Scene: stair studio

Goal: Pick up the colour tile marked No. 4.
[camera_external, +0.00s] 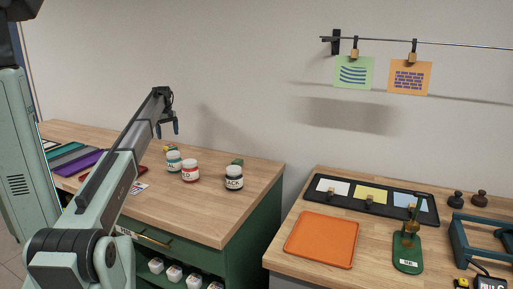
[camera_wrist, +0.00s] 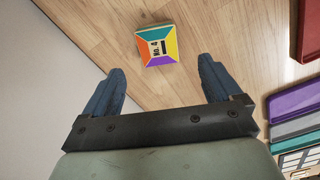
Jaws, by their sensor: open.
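The colour tile marked No. 4 (camera_wrist: 156,46) lies on the wooden counter in the wrist view. Its top has orange, yellow, purple and teal wedges around a white centre strip with the marking. In the external view a small multicoloured piece (camera_external: 169,148) shows behind the teal-labelled jar, partly hidden; its marking cannot be read there. My gripper (camera_wrist: 158,85) is open and empty, its two blue fingers wide apart. The tile appears beyond the fingertips, roughly centred between them and not touching. In the external view my gripper (camera_external: 167,130) hangs above the counter near the wall.
Labelled jars (camera_external: 190,171) stand close by on the counter (camera_external: 215,205). Purple, grey and teal slabs (camera_wrist: 297,102) and a red tray (camera_wrist: 309,35) lie right of the tile in the wrist view. The wall (camera_wrist: 40,90) is close on the left. An orange tray (camera_external: 320,240) is on the other counter.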

